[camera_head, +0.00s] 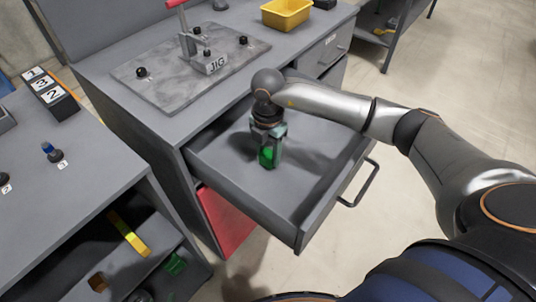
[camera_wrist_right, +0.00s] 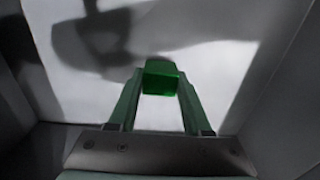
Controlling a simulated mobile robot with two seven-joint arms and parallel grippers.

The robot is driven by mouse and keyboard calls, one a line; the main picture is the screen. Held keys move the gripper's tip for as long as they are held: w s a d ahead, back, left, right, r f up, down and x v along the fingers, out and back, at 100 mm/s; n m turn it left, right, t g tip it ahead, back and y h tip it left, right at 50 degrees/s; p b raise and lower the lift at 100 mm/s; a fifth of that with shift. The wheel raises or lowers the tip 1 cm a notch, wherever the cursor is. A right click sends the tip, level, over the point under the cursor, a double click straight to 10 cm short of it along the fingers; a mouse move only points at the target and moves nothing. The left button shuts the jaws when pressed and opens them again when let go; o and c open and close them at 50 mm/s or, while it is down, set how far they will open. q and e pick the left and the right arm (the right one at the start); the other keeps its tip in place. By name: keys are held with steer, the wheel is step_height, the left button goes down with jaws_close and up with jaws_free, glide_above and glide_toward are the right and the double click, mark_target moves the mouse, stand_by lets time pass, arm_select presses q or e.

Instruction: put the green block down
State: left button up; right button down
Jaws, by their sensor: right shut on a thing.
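The green block (camera_head: 267,157) is between the fingers of my right gripper (camera_head: 268,146), inside the open drawer (camera_head: 318,193). In the right wrist view the green block (camera_wrist_right: 161,76) sits at the tips of both fingers of the right gripper (camera_wrist_right: 160,90), which is shut on it. The pale drawer floor (camera_wrist_right: 215,70) lies beyond it. I cannot tell whether the block touches the drawer floor. My left gripper is not in view.
A plate marked JIG (camera_head: 170,85) with a clamp and black knobs lies on the bench above the drawer. A yellow bin (camera_head: 286,14) stands at the back. The drawer walls surround the gripper. The drawer looks otherwise empty.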

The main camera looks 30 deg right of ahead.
mark_target(268, 153)
steer(key=shift+f, duration=0.4)
steer(key=shift+f, duration=0.2)
steer(key=shift+c, duration=1.7)
jaws_free()
step_height(268, 153, up, 12)
steer(key=shift+r+p, duration=0.2)
steer(key=shift+p, duration=0.15)
